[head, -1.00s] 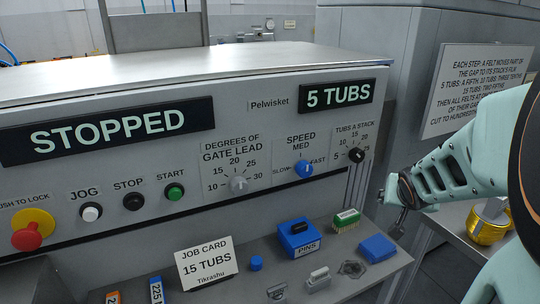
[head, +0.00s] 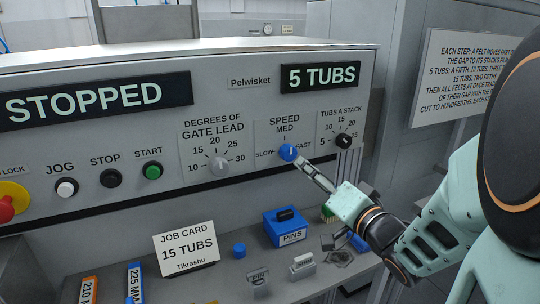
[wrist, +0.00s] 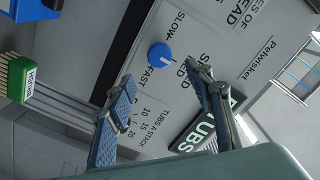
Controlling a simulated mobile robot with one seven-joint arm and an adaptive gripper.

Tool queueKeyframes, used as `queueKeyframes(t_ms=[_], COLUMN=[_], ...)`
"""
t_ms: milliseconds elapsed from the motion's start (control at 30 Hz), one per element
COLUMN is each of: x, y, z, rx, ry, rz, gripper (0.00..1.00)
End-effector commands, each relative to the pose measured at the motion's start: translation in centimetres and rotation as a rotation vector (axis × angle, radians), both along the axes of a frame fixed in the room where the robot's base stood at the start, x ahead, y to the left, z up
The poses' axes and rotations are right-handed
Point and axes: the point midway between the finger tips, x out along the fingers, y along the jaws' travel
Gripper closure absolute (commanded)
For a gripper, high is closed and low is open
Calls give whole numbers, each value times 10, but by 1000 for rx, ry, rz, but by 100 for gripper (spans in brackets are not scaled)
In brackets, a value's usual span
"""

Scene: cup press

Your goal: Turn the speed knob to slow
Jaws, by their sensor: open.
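The speed knob (head: 288,152) is a round blue dial on the machine's front panel, between SLOW on its left and FAST on its right, with MED above. Its white mark points roughly up toward MED. My gripper (head: 308,168) is close to the knob, at its lower right. In the wrist view my gripper (wrist: 163,82) is open and empty, its two fingers spread apart. The knob (wrist: 159,55) lies beyond the fingertips, roughly between them and toward the top. I see no contact with it.
The gate lead knob (head: 219,162) is left of the speed knob and the tubs-a-stack knob (head: 343,141) is right of it. Below, the shelf holds a blue PINS box (head: 287,229), a job card (head: 187,248) and small tools. The display reads STOPPED (head: 90,101).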

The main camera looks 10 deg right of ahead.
Motion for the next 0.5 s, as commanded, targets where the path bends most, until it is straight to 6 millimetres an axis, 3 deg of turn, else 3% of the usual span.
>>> queueKeyframes(t_ms=[500], x=[18], y=[5], z=[6], rx=[3], ry=[3], rz=[4], gripper=[52])
